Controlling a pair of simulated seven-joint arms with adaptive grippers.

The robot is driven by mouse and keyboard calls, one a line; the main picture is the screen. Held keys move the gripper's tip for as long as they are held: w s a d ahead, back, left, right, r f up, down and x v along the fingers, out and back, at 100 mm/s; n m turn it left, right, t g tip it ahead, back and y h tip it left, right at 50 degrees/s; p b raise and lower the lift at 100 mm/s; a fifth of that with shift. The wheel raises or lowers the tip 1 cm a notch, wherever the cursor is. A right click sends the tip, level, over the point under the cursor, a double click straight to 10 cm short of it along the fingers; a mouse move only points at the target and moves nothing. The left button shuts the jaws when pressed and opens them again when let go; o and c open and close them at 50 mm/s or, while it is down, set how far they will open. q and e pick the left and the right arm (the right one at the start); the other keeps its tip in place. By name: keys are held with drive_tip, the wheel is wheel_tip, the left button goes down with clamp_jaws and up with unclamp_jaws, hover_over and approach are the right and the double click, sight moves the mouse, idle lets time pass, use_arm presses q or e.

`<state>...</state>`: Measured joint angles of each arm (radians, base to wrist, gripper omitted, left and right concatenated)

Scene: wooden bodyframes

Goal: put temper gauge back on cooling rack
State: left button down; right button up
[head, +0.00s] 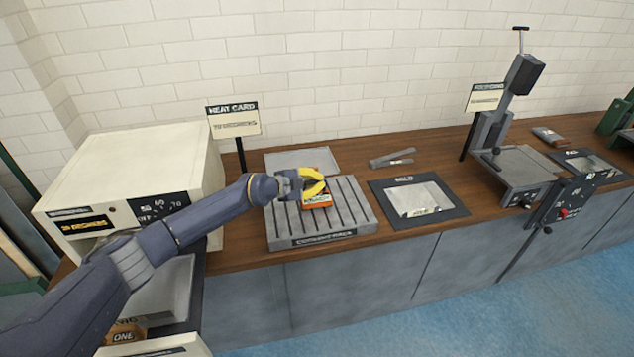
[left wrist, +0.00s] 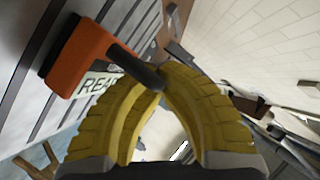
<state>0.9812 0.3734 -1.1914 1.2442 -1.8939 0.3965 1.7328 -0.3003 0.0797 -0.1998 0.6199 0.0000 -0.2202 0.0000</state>
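The temper gauge (head: 317,201) is an orange block with a pale lettered label and a dark stem; it also shows in the left wrist view (left wrist: 80,55). It is over the middle of the grey slatted cooling rack (head: 362,216); I cannot tell whether it rests on the slats or hangs just above them. My left gripper (head: 315,186) has yellow fingers, and in the left wrist view its fingertips (left wrist: 160,78) close around the gauge's dark stem. The fingers hide part of the gauge in the head view. My right gripper is not in view.
A cream oven (head: 150,180) stands left of the rack, beside a heat card sign (head: 233,120). A flat grey tray (head: 300,160) lies behind the rack. Metal tongs (head: 392,158) and a dark-framed mold (head: 418,199) lie to the right. A grey press (head: 512,165) stands further right.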

use_arm(q)
drive_tip(key=c, duration=2.1)
unclamp_jaws()
drive_tip(key=shift+f, duration=0.1)
drive_tip(key=o, duration=0.5)
drive_tip(key=v, duration=1.2)
